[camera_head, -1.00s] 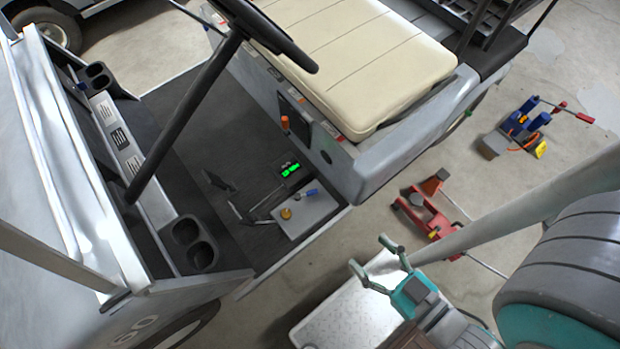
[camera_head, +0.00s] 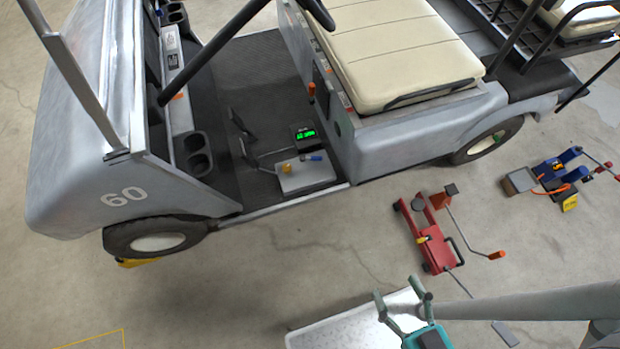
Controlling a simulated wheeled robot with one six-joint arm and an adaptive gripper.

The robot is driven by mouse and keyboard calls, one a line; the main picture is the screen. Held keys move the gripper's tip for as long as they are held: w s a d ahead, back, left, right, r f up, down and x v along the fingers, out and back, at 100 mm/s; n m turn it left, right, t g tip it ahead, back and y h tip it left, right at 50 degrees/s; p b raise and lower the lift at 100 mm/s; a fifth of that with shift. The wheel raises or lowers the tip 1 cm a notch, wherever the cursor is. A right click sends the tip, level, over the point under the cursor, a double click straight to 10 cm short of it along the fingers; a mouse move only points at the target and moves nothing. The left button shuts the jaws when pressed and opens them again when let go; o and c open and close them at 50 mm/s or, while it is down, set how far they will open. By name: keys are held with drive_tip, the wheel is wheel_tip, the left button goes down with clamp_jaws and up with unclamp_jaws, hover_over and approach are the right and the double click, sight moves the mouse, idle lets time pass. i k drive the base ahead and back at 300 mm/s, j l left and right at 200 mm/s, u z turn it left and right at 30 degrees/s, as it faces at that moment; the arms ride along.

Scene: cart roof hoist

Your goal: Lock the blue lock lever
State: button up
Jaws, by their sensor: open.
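A small blue lever (camera_head: 313,158) lies at the top edge of a light grey box (camera_head: 306,181) on the cart's floor. It looks like the blue lock lever; I cannot tell its lock state at this size. A yellow-orange knob (camera_head: 287,169) sits on the same box, left of the lever. My gripper (camera_head: 397,288) is at the bottom of the view, open and empty, with its fingers spread. It is well apart from the cart and the lever, in front of the cart's open side.
The grey cart carries a steering column (camera_head: 215,45), a cream seat (camera_head: 400,50) and a lit green display (camera_head: 305,134). A red jack (camera_head: 428,238) and a blue device (camera_head: 552,178) stand on the floor at right. A metal plate (camera_head: 345,325) lies below. Floor at lower left is mostly clear.

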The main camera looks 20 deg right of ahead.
sight(302, 158)
drive_tip(key=i+l, duration=0.15)
drive_tip(key=i, duration=0.5)
drive_tip(key=i+l, duration=0.15)
drive_tip(key=i, duration=0.55)
